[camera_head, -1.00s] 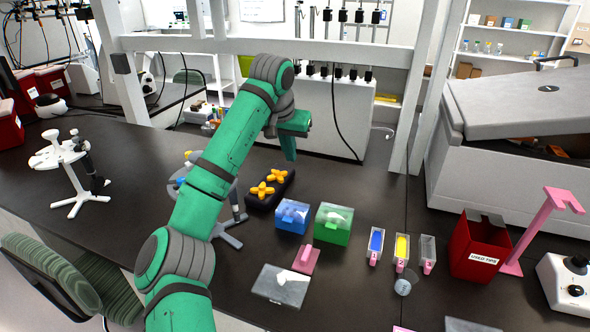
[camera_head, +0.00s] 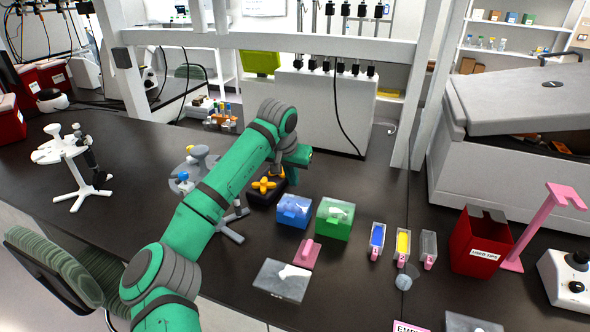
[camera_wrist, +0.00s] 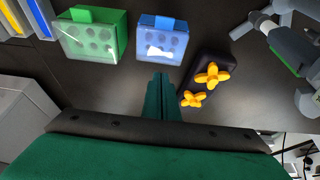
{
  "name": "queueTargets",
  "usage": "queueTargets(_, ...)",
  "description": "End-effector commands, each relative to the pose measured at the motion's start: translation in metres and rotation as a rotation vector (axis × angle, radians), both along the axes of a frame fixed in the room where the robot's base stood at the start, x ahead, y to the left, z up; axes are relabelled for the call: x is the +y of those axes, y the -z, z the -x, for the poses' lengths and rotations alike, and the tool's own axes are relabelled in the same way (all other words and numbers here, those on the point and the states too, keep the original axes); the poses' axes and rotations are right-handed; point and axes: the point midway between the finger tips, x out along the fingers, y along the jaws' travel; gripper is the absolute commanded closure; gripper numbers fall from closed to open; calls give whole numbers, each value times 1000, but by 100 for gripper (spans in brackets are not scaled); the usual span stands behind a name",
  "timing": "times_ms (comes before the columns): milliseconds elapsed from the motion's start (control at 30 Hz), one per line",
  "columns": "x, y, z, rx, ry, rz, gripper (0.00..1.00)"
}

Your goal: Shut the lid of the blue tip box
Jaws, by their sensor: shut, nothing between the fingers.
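The blue tip box (camera_head: 294,211) stands on the dark bench, left of a green tip box (camera_head: 333,219). Its translucent lid appears down flat over the box, with a white glare on it. The blue tip box also shows at the top centre of the wrist view (camera_wrist: 163,42). My gripper (camera_head: 280,172) is shut and empty, behind the blue box in the head view, and appears above the bench. In the wrist view, my closed fingers (camera_wrist: 163,77) point toward the blue box and are apart from it in the picture.
A black rack with yellow knobs (camera_wrist: 205,65) stands close beside my fingers. A pipette stand (camera_head: 232,222) is left of the blue box. A pink block (camera_head: 306,253) and a grey box (camera_head: 282,280) lie in front. Coloured reservoirs (camera_head: 403,243) stand to the right.

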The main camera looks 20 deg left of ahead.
Motion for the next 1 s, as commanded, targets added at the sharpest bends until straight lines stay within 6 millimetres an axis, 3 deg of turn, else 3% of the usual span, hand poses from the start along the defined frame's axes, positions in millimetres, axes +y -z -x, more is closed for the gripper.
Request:
queueTargets(633,4,4,7,-13,-4,1,100)
queueTargets(1000,3,13,18,-145,-5,11,100)
